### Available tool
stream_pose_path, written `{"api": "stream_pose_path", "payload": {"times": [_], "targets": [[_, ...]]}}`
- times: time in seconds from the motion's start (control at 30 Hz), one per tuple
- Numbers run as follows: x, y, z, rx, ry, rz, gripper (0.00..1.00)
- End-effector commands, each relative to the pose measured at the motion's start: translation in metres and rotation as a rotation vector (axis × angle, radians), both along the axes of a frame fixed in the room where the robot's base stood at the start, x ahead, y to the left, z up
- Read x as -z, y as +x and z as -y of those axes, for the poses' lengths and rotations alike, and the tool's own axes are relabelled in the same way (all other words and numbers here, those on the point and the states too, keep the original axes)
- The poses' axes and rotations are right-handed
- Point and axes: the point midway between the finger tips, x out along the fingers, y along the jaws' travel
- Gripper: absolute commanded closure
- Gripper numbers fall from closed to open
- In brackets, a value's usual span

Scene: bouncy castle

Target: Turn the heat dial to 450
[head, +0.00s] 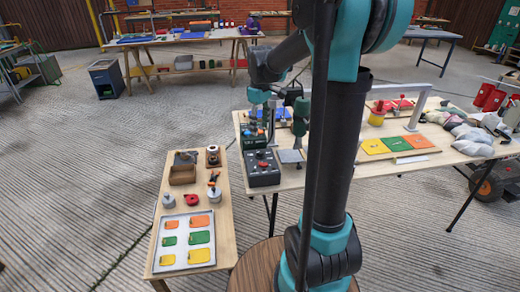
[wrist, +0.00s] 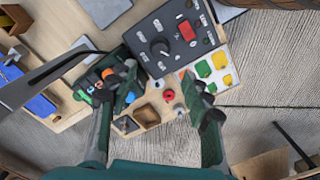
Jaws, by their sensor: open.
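A dark grey control box (head: 263,168) with a red switch sits at the left end of the long table. In the wrist view the box (wrist: 143,31) shows a black round dial (wrist: 160,47) with white marks around it, and a red rocker switch (wrist: 187,30). The numbers are too small to read. My gripper (head: 277,118) is near the box in the head view. In the wrist view my gripper (wrist: 167,97) has its two fingers wide apart, with nothing between them. The dial lies beyond the fingertips, apart from them.
A green device (head: 253,137) stands right behind the box. A small wooden bench (head: 228,222) on the left holds a tray (head: 183,262) of coloured pieces. Yellow, orange and green panels (head: 397,143) lie on the long table (head: 350,176).

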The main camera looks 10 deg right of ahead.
Motion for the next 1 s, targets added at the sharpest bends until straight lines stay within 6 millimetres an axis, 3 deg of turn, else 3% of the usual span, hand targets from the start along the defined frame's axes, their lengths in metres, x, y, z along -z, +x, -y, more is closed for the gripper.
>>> {"api": "stream_pose_path", "payload": {"times": [0.3, 0.5, 0.7, 1.0], "targets": [[0.064, 0.0, 0.0, 0.001, 0.0, 0.0, 0.51], [0.094, 0.0, 0.0, 0.001, 0.0, 0.0, 0.51], [0.108, 0.0, 0.0, 0.001, 0.0, 0.0, 0.51], [0.11, 0.0, 0.0, 0.001, 0.0, 0.0, 0.51]]}}
